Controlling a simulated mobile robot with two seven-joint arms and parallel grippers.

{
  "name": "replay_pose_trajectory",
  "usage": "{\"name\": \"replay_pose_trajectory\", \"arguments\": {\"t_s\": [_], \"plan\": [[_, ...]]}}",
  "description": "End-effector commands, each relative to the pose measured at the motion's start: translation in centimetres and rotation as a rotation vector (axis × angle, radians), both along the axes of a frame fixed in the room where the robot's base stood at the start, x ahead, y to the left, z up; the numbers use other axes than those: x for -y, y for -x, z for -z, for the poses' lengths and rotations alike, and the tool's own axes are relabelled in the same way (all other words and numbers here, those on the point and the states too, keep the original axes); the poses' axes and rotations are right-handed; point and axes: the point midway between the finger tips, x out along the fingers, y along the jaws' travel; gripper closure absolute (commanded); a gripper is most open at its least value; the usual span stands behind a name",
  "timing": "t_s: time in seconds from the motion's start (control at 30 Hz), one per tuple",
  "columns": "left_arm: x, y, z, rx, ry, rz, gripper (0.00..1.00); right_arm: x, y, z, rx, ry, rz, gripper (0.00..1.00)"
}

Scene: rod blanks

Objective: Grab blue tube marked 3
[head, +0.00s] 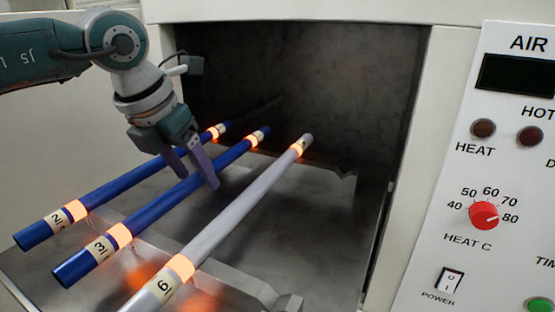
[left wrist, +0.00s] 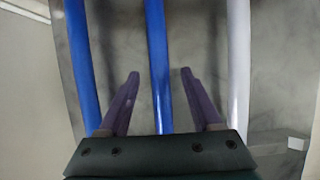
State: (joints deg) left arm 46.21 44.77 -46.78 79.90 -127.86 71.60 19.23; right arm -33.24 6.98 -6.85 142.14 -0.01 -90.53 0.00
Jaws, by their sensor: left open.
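The blue tube marked 3 (head: 150,213) lies slantwise across supports in the open chamber, its labelled end toward the front left. It has glowing orange bands. My left gripper (head: 197,180) is open over its middle stretch, one finger on each side of it. In the left wrist view, a blue tube (left wrist: 157,60) runs between the two open fingers (left wrist: 160,75), with a gap on both sides. Whether a finger touches the tube I cannot tell. My right gripper is not in view.
Another blue tube marked 2 (head: 115,190) lies to the left, and a pale grey tube (head: 222,227) lies to the right, both close to the fingers. The chamber wall (head: 400,130) and a control panel (head: 480,180) with a red dial (head: 484,215) stand at the right.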

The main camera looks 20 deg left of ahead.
Motion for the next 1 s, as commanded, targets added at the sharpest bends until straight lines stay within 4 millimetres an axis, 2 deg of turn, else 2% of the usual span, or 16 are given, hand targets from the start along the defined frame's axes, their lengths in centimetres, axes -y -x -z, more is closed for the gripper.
{"name": "replay_pose_trajectory", "arguments": {"t_s": [0.13,0.7,1.0], "plan": [[0.01,0.01,0.01,0.000,0.000,0.000,0.36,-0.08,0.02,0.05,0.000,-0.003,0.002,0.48],[0.02,0.01,-0.05,0.000,0.001,0.000,1.00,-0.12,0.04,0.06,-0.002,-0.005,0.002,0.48],[0.02,0.00,-0.08,0.001,0.001,0.000,1.00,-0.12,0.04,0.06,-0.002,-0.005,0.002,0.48]]}}
